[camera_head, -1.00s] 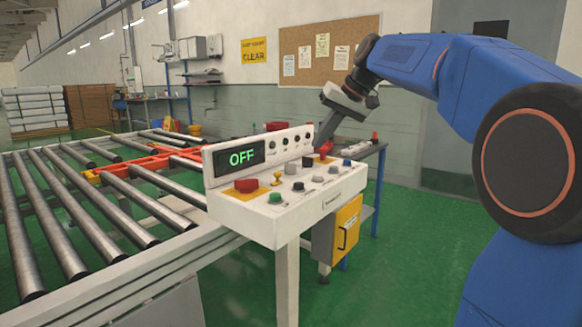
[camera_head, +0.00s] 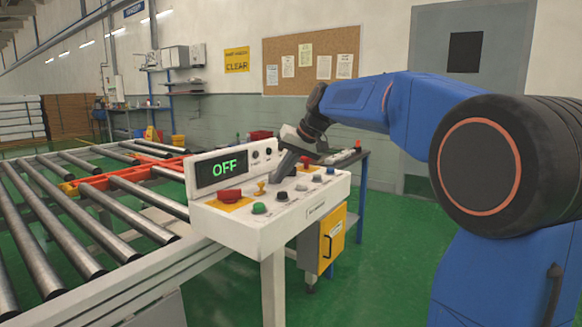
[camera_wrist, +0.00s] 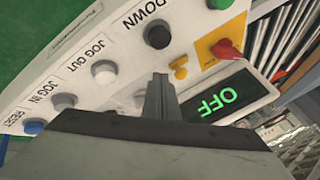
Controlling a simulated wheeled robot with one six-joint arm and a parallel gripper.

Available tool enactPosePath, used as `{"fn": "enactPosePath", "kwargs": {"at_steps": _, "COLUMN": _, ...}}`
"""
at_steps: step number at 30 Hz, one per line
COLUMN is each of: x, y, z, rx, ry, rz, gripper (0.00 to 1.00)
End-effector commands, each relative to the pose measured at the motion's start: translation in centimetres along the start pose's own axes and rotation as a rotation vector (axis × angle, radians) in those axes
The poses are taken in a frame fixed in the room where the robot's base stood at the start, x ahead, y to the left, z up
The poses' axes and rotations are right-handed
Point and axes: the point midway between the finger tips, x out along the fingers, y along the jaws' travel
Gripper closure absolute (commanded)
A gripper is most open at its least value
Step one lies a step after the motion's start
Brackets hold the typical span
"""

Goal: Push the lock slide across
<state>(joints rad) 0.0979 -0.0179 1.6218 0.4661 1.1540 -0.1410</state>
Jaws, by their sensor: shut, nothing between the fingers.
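The white control console (camera_head: 235,230) shows a green OFF on its display (camera_head: 222,169). A small yellow piece (camera_head: 261,187) stands on its top beside the red button (camera_head: 229,196); I cannot tell surely whether it is the lock slide. The piece also shows in the wrist view (camera_wrist: 180,66). My gripper (camera_head: 281,178) is shut and empty, pointing down over the middle of the console top. In the wrist view my gripper (camera_wrist: 160,82) has its fingertips between the yellow piece and the labelled buttons, near the black DOWN button (camera_wrist: 158,36). Contact cannot be judged.
Several buttons line the console, including a green one (camera_head: 260,208). A roller conveyor (camera_head: 100,215) with an orange-red frame (camera_head: 125,177) lies to the left. Green floor (camera_head: 385,260) is clear at right.

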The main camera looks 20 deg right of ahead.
Motion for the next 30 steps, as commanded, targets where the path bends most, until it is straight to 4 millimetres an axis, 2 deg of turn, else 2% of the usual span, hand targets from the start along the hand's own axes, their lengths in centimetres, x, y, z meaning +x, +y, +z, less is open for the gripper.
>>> {"fn": "enactPosePath", "kwargs": {"at_steps": 7, "x": 1.2, "y": -1.7, "z": 0.2, "rx": -0.001, "ry": -0.001, "rz": -0.001, "gripper": 1.00}}
{"fn": "enactPosePath", "kwargs": {"at_steps": 21, "x": 1.3, "y": -2.0, "z": 0.2, "rx": 0.000, "ry": 0.000, "rz": 0.000, "gripper": 1.00}}
{"fn": "enactPosePath", "kwargs": {"at_steps": 30, "x": 1.5, "y": -4.4, "z": 2.3, "rx": -0.001, "ry": -0.002, "rz": -0.001, "gripper": 1.00}}
